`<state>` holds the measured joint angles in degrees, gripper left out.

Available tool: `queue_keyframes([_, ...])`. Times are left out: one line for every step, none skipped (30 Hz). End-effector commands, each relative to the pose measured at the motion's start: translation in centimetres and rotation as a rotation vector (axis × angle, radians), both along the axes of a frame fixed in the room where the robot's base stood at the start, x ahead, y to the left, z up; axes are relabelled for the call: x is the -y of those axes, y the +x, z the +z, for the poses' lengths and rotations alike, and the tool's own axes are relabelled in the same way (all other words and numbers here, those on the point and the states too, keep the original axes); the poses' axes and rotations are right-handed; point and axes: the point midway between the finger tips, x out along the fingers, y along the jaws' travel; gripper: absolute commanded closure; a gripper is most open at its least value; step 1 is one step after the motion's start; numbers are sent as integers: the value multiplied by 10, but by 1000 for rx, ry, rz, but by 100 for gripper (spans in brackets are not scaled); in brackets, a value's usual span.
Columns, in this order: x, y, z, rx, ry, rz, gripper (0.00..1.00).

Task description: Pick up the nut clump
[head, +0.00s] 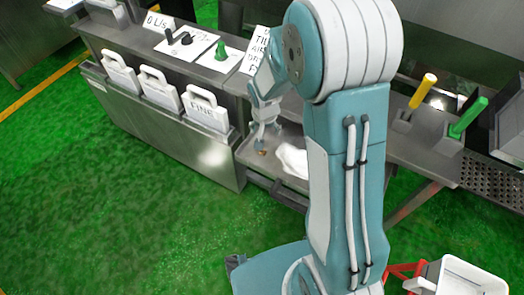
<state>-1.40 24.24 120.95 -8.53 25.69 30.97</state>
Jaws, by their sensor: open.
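A small brown lump (262,152), which looks like the nut clump, lies on a grey metal tray or shelf (246,158) below the counter. It is too small to make out in detail. My gripper (264,141) points down just above the lump, with a small part of the tray around it visible. Its fingers are small in this view, and they look apart with nothing held between them. My arm hides part of the counter behind and to the right.
A white crumpled thing (292,160) lies right of the lump. White handled panels (205,110), one marked FINE, hang on the counter front. A white bin (470,280) stands lower right. Green floor lies open at left.

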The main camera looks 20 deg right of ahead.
Motion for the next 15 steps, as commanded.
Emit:
queue_keyframes([0,2,-15,-14,1,-8,14])
queue_keyframes([-1,3,-21,-18,2,-13,14])
queue_keyframes([-1,5,-27,-22,3,-20,14])
queue_keyframes([-1,5,-31,-24,3,-23,14])
queue_keyframes([-1,6,-34,-24,4,-26,14])
queue_keyframes([-1,7,-37,-26,4,-28,14])
queue_keyframes([-1,7,-39,-26,4,-29,14])
queue_keyframes([-1,7,-42,-27,5,-30,14])
queue_keyframes([-1,8,-46,-29,4,-31,14])
queue_keyframes([-1,8,-50,-29,4,-31,14])
queue_keyframes([0,8,-55,-30,4,-32,14])
queue_keyframes([0,9,-62,-30,4,-32,14])
queue_keyframes([0,10,-67,-31,4,-31,14])
queue_keyframes([0,11,-72,-30,4,-30,14])
queue_keyframes([1,12,-77,-29,4,-30,14])
